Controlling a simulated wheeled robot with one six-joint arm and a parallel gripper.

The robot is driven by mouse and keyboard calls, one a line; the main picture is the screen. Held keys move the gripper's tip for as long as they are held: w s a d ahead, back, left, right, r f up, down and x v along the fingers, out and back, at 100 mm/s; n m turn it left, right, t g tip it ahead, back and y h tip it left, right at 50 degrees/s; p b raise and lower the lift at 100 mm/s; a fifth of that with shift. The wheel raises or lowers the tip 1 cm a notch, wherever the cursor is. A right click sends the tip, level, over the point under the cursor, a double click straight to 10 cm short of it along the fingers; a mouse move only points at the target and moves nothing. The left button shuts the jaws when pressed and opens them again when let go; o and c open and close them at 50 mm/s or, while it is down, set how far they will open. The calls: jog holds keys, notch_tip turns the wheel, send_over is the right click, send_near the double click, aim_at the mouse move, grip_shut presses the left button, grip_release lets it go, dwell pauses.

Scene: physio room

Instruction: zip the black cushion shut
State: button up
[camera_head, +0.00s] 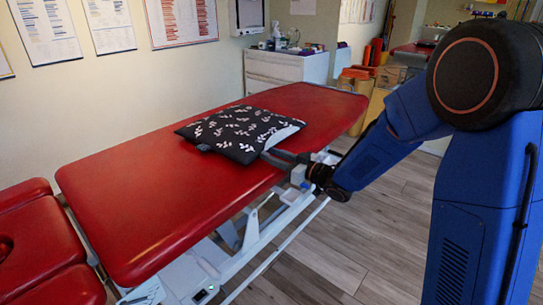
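The black cushion (240,130) with a pale leaf print lies flat on the red treatment table. A plain light grey-white patch shows along its right side. A small grey tab sticks out at its left near edge. My gripper (272,156) reaches in from the right, low over the table, with its grey fingers at the cushion's near right edge. The fingers are small and dark here, so I cannot tell whether they are open, shut or touching the cushion. I cannot make out the zip or its slider.
The red treatment table (150,210) is bare to the left of the cushion and beyond it. Its white frame (215,262) stands below. A white cabinet (283,67) with bottles on top stands behind the far end. Wooden floor (370,240) is clear at the right.

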aim_at(306, 139)
jog(key=shift+w+a, duration=0.15)
jog(key=shift+a, duration=0.1)
grip_shut()
jog(key=w+d, duration=0.4)
jog(key=w, duration=0.2)
jog(key=w+d, duration=0.5)
jog(key=w, duration=0.1)
jog(key=w+d, duration=0.4)
jog(key=w, duration=0.3)
jog(key=shift+d, duration=0.25)
grip_release()
